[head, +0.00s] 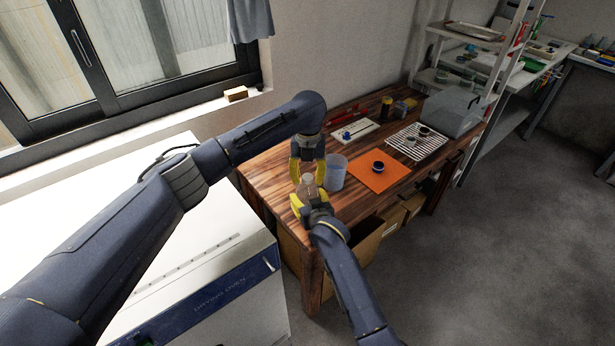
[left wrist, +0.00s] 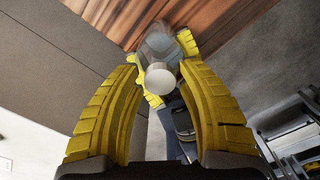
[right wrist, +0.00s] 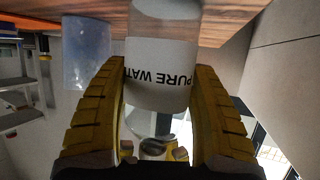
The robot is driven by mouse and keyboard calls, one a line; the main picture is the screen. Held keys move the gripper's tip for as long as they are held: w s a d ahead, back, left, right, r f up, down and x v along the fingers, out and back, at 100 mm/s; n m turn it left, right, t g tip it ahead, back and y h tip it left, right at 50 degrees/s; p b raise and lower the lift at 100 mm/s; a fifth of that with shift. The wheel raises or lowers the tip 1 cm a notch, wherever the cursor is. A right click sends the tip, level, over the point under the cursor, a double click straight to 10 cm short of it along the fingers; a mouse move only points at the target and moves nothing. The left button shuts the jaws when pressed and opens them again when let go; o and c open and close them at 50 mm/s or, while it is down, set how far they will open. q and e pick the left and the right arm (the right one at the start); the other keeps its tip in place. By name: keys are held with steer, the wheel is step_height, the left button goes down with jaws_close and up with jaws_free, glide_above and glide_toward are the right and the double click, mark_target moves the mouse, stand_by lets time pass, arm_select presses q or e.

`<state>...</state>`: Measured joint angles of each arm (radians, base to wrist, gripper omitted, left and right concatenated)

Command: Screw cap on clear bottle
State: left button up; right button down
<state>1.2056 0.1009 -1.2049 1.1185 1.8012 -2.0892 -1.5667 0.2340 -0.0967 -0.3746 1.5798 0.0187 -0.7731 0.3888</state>
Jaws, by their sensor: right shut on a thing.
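The clear bottle (head: 307,187) is held above the front left of the wooden table. In the right wrist view the bottle (right wrist: 160,62) shows dark "PURE WAT" lettering between the fingers. My right gripper (head: 308,203) is shut on its body. My left gripper (head: 307,170) is right above the bottle, fingers pointing down. In the left wrist view its fingers stand apart, on either side of a whitish round cap (left wrist: 160,78) at the bottle's top. I cannot tell whether the cap is seated on the neck.
A bluish translucent beaker (head: 336,172) stands close beside the grippers. The drying oven (head: 215,290) is at the left.

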arm_select(q)
steer(key=shift+r, duration=2.25)
